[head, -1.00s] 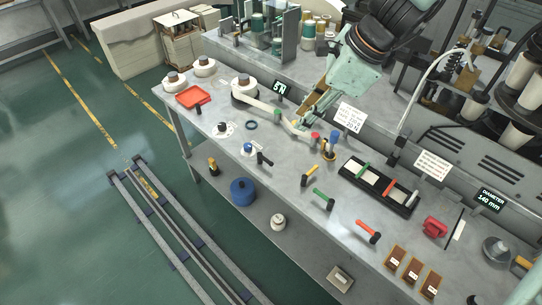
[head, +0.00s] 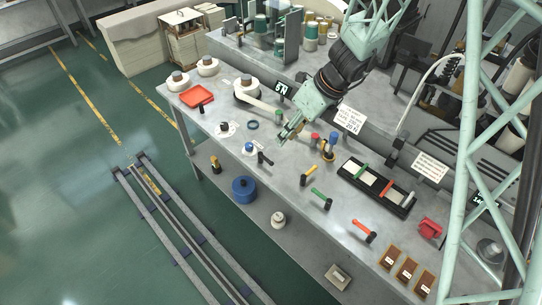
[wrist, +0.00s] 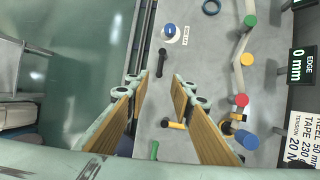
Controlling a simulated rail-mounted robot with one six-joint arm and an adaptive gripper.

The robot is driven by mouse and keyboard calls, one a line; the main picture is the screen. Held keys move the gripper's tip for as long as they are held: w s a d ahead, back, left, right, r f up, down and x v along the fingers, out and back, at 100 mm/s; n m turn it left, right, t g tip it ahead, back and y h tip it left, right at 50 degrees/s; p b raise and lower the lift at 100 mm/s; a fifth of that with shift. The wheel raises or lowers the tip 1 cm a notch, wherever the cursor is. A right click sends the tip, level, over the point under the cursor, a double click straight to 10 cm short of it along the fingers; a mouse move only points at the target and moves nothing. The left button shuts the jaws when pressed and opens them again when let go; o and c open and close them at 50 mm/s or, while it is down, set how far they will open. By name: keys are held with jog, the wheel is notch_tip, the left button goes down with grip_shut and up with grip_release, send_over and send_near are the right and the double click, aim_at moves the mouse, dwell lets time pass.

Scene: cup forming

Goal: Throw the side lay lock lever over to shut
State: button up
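The side lay lever is a short black-handled lever (head: 264,158) on the bench top, beside a white round base with a blue knob (head: 249,148). In the wrist view the lever (wrist: 161,62) lies ahead of and between my fingertips, next to the blue knob (wrist: 170,30) and a small white label (wrist: 185,36). My gripper (head: 286,136) is above the bench, up and to the right of the lever in the head view. In the wrist view its two fingers (wrist: 161,80) are spread with nothing between them. They appear apart from the lever.
Yellow (head: 309,174), green (head: 321,198) and orange (head: 364,230) levers stand along the bench's front. A white tape path with coloured rollers (wrist: 241,100) lies right of my fingers in the wrist view. A blue-topped post (head: 332,138) stands near my gripper.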

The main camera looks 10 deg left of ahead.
jog(key=shift+a+f, duration=0.1)
jog(key=shift+f, duration=0.3)
jog(key=shift+f, duration=0.1)
jog(key=shift+b+x, duration=1.65)
jog(key=shift+x, duration=5.15)
grip_shut()
